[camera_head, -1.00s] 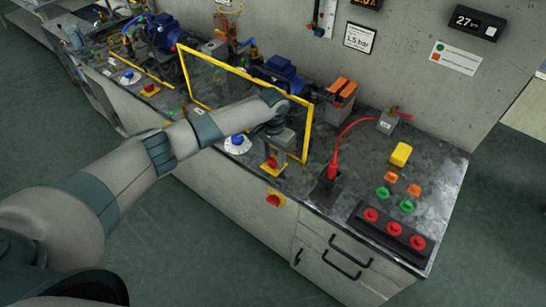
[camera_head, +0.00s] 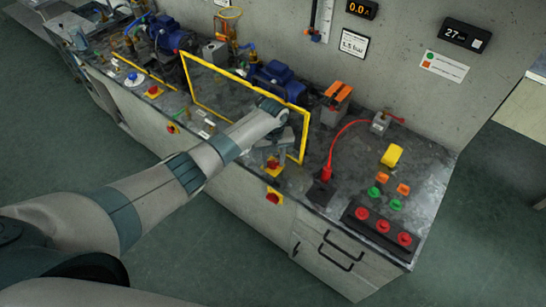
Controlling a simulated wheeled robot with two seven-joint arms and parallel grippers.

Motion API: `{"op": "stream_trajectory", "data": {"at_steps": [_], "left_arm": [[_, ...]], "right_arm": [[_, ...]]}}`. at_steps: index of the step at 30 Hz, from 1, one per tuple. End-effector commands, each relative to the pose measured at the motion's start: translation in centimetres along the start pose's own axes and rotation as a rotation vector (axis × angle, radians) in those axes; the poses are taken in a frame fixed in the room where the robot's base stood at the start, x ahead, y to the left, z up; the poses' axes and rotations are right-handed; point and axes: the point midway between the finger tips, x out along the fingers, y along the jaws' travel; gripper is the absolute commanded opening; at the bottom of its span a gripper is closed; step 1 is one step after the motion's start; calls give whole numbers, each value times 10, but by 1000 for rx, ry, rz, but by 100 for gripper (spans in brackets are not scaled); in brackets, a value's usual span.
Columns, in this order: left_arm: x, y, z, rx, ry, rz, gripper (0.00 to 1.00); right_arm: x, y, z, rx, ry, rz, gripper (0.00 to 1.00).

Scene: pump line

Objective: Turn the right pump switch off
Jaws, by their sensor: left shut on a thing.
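The right pump switch (camera_head: 272,168) is a red knob on a yellow plate at the front of the bench top, in front of the right blue pump (camera_head: 278,80). My left gripper (camera_head: 272,160) points down over this switch and is shut on its red knob. The fingers and wrist hide part of the knob, so its exact angle is hard to read. A second red knob on a yellow plate (camera_head: 273,197) sits on the cabinet front just below. My right gripper is out of view.
A yellow guard frame (camera_head: 303,135) stands right behind and beside my left wrist. To the right are a red plug with cable (camera_head: 326,172), a yellow block (camera_head: 392,155), green and orange buttons, and red buttons on a dark strip (camera_head: 382,227). Another switch (camera_head: 154,91) lies left.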

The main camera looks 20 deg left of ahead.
Motion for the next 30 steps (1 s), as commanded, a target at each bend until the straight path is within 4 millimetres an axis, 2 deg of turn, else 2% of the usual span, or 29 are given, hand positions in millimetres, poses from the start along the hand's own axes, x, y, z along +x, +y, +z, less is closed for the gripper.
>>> {"op": "stream_trajectory", "data": {"at_steps": [7, 21, 22, 24, 30], "left_arm": [[-1, 1, -1, -91, 2, 2, 15], [-1, 1, -2, -108, 4, 1, 15], [-1, 1, -2, -107, 4, 1, 42], [-1, 1, -2, -107, 4, 1, 56], [-1, 1, -1, -107, 3, 1, 56]], "right_arm": [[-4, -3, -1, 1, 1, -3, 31], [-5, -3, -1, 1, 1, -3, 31], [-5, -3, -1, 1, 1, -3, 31], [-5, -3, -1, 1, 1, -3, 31], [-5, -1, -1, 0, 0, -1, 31]]}}
